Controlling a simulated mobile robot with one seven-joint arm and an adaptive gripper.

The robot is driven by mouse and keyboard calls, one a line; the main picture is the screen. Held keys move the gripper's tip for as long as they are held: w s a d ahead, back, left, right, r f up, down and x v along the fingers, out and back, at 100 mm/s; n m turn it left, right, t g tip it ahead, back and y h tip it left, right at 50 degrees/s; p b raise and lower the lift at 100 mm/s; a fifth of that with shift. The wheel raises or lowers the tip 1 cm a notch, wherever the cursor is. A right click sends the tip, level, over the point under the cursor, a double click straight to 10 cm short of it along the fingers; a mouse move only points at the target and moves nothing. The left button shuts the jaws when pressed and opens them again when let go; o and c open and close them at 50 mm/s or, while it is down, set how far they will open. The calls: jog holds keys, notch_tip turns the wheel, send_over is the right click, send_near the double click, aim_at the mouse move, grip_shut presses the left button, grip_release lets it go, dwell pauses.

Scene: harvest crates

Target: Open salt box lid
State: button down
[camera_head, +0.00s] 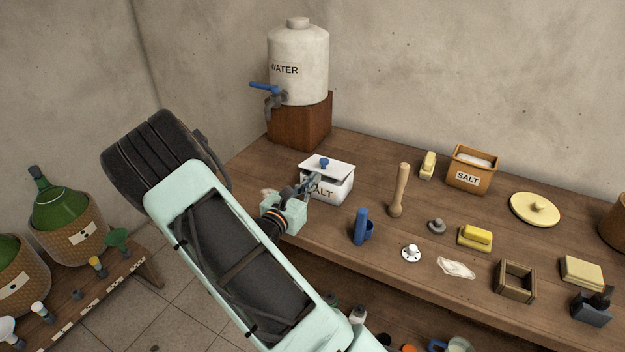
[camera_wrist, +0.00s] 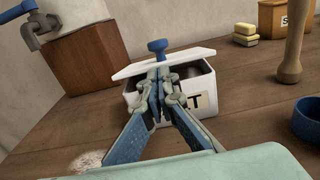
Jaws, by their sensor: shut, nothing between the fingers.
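The white salt box (camera_head: 342,188) stands on the wooden table, its label partly hidden by my gripper (camera_head: 312,182). Its white lid (camera_head: 337,167) has a blue knob (camera_head: 323,162). In the wrist view, the lid (camera_wrist: 192,54) sits tilted on the box (camera_wrist: 199,84), with a dark gap under its edge at the right. My gripper (camera_wrist: 158,84) is shut and empty at the front of the box. Its fingertips are at the lid's front edge, just below the knob (camera_wrist: 157,46); whether they touch the lid is hard to tell.
A water dispenser (camera_head: 298,66) stands on a wooden block (camera_head: 300,122) behind the box. A wooden pestle (camera_head: 399,190) and a blue cup-like holder (camera_head: 362,230) stand to the right. Another, orange-brown salt container (camera_head: 468,178) is farther right. Some bare tabletop lies right of the box.

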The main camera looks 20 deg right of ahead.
aim_at(321, 160)
jog(key=shift+r+p, duration=0.5)
jog(key=shift+p, duration=0.15)
jog(key=r+y+p, duration=0.1)
jog(key=r+g+p, duration=0.1)
jog(key=p, duration=0.1)
jog(key=d+r+g+y+p, duration=0.1)
jog(key=r+p, duration=0.1)
jog(key=shift+w+y, duration=0.3)
jog(key=shift+w, duration=0.1)
jog(key=shift+g+y, duration=0.5)
jog(key=shift+y, duration=0.1)
jog(key=r+p, duration=0.1)
jog(key=w+d+r+p, duration=0.1)
jog(key=w+d+r, duration=0.1)
jog(key=shift+d+r+p, duration=0.15)
jog(key=shift+r+p, duration=0.2)
jog(key=shift+p, duration=0.05)
jog(key=shift+d, duration=0.25)
jog(key=w+d+r+b, duration=0.1)
jog(key=w+d+r, duration=0.1)
jog(key=w+d, duration=0.2)
jog(key=shift+w+d+r+b, duration=0.3)
jog(key=shift+d+r+b, duration=0.1)
jog(key=shift+d, duration=0.4)
